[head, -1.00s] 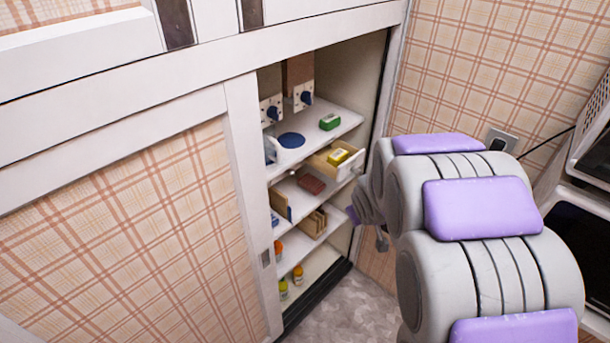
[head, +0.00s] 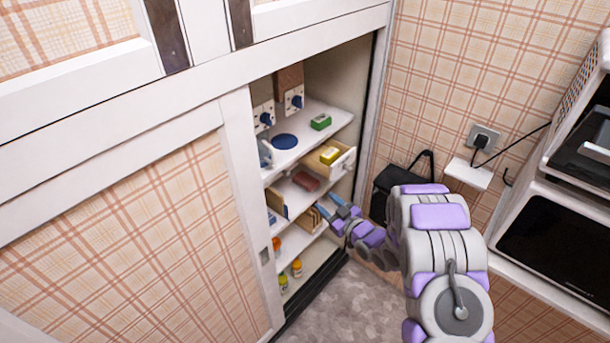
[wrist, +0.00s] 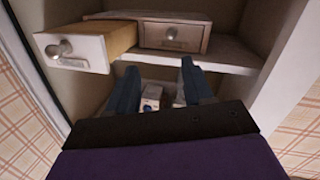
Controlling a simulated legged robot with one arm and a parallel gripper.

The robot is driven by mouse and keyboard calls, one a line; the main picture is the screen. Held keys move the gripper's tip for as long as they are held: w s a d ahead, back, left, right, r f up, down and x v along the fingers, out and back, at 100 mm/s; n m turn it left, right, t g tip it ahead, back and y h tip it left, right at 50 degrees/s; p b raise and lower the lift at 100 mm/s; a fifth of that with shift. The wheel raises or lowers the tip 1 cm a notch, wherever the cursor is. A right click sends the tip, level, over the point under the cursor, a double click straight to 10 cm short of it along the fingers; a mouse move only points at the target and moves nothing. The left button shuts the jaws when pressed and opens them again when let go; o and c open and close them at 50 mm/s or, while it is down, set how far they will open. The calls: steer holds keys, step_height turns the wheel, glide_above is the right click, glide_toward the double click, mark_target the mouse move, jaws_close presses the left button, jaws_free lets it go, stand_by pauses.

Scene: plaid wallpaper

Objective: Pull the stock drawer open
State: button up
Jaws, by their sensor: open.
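A drawer with a pale front and round knob (head: 343,163) sticks out from the shelving in the head view, with a yellow item inside. In the wrist view, the pulled-out drawer (wrist: 75,53) is at upper left. A closed drawer with a small metal handle (wrist: 172,35) sits to its right. I cannot tell which of them is the stock drawer. My gripper (head: 329,204) is below and in front of the pulled-out drawer. In the wrist view my gripper (wrist: 160,66) is open, its fingers apart with nothing held, pointing towards the shelving below the drawers.
The cupboard's white sliding door (head: 240,170) covers the left side. Shelves hold a green box (head: 321,122), a blue disc (head: 284,141) and small bottles (head: 297,268). A black bag (head: 398,187) and a microwave-like appliance (head: 555,240) are at right. Bare floor (head: 345,305) lies in front.

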steer(key=a, duration=0.1)
steer(key=b, duration=0.3)
glide_toward(289, 175)
steer(key=r+x, duration=0.1)
steer(key=x, duration=0.8)
steer(key=shift+d+f+y, duration=0.25)
steer(key=shift+f+y, duration=0.15)
steer(key=shift+f, duration=0.25)
steer(key=shift+a, duration=0.1)
steer(key=shift+a, duration=0.15)
steer(key=shift+c, duration=0.2)
steer(key=shift+a, duration=0.25)
steer(key=shift+c, duration=1.4)
steer(key=shift+d, duration=0.35)
steer(key=c, duration=0.6)
jaws_close()
